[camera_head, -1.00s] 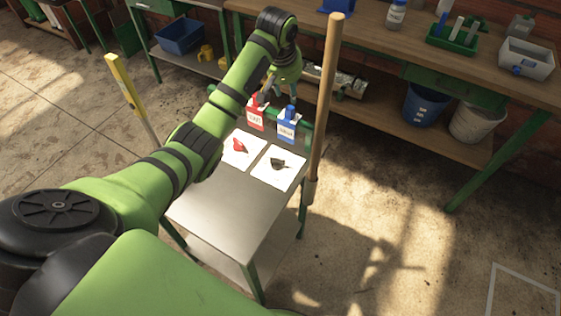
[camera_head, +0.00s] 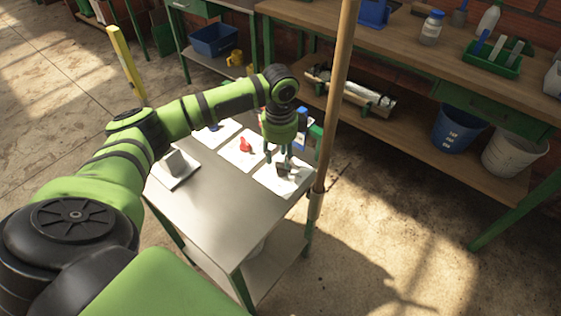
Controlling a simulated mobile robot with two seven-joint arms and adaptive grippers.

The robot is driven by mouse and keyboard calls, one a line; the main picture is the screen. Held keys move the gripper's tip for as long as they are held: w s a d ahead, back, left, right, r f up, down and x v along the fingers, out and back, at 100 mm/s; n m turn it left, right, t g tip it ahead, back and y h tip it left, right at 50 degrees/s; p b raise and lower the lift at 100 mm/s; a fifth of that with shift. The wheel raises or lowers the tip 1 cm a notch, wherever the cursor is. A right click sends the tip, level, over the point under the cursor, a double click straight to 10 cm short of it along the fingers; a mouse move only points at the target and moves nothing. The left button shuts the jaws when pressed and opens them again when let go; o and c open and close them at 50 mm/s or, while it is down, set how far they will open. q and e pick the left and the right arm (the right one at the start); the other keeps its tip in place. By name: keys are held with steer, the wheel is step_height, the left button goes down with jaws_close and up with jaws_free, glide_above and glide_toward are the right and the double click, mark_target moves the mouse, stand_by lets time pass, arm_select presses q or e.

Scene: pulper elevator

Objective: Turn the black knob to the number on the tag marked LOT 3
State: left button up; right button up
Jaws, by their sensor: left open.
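The black knob (camera_head: 284,170) sits on a white plate (camera_head: 293,185) at the right end of the small metal table (camera_head: 205,215). My left gripper (camera_head: 281,160) points down just above the black knob, open, with its fingers close to it. I cannot tell whether they touch it. The gripper partly hides the knob, and the number it points to is unreadable. A blue and white tag (camera_head: 300,132) stands behind the gripper, mostly hidden. No tag marked LOT 3 can be read. My right gripper is out of view.
A red knob (camera_head: 245,146) and a blue knob (camera_head: 213,127) sit on white plates left of the black knob. A wooden pole (camera_head: 334,100) rises close to the gripper's right. The table's front is clear.

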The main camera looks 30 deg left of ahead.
mark_target(280, 164)
arm_select(q)
steer(key=shift+f, duration=1.65)
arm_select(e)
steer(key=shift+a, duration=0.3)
arm_select(q)
jaws_close()
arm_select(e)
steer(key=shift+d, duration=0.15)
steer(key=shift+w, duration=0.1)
arm_select(q)
steer(key=shift+r+p, duration=0.2)
steer(key=shift+p, duration=0.35)
steer(key=n+p, duration=0.3)
steer(key=p, duration=0.1)
steer(key=n+p, duration=0.2)
steer(key=p, duration=0.2)
steer(key=shift+d+n+p, duration=0.2)
steer(key=shift+n+p, duration=0.15)
steer(key=shift+n, duration=0.05)
steer(key=shift+f+n+p, duration=0.1)
steer(key=shift+n+p, duration=0.95)
steer(key=shift+n, duration=0.05)
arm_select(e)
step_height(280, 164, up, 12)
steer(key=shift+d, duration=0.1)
